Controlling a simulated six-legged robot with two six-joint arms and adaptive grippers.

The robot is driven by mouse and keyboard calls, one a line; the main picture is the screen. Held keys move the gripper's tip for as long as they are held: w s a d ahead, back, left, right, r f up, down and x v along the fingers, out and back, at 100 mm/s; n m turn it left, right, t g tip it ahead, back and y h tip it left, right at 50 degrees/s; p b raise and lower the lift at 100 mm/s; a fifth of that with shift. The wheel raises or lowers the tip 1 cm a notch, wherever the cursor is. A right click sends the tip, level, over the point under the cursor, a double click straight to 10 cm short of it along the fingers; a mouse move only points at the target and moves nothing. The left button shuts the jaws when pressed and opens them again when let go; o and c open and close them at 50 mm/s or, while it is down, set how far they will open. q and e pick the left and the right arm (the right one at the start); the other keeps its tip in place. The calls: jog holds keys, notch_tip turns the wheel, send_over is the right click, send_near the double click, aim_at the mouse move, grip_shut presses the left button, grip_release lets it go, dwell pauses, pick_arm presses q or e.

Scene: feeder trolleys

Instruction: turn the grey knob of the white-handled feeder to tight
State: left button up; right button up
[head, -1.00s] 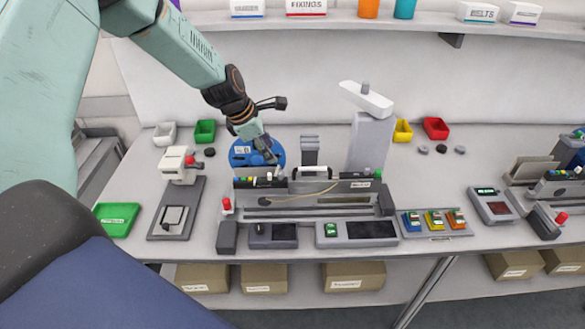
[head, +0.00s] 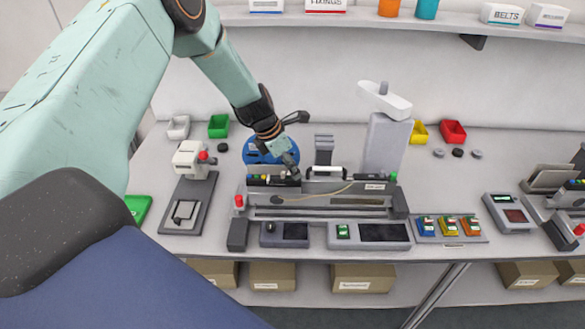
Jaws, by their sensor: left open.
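My left gripper (head: 291,168) comes down from the upper left and points at the rear of the machine. It is just left of the white handle, over the dark block with coloured buttons. Its jaws are open but small in view, and I cannot tell whether they touch anything. My right gripper is not in view.
A blue reel (head: 258,153) lies behind the gripper. A grey column with a white top (head: 385,145) stands to the right. A white press (head: 188,160) stands to the left. Small coloured bins line the back.

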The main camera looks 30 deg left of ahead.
pick_arm(q)
jog(key=shift+d+f, duration=0.15)
jog(key=shift+f, duration=0.25)
jog(key=shift+d, duration=0.25)
jog(key=shift+w, duration=0.1)
jog(key=shift+f, duration=0.15)
jog(key=shift+a, duration=0.2)
jog(key=c, duration=0.5)
jog(key=shift+d, duration=0.1)
jog(key=shift+c, duration=1.3)
grip_shut()
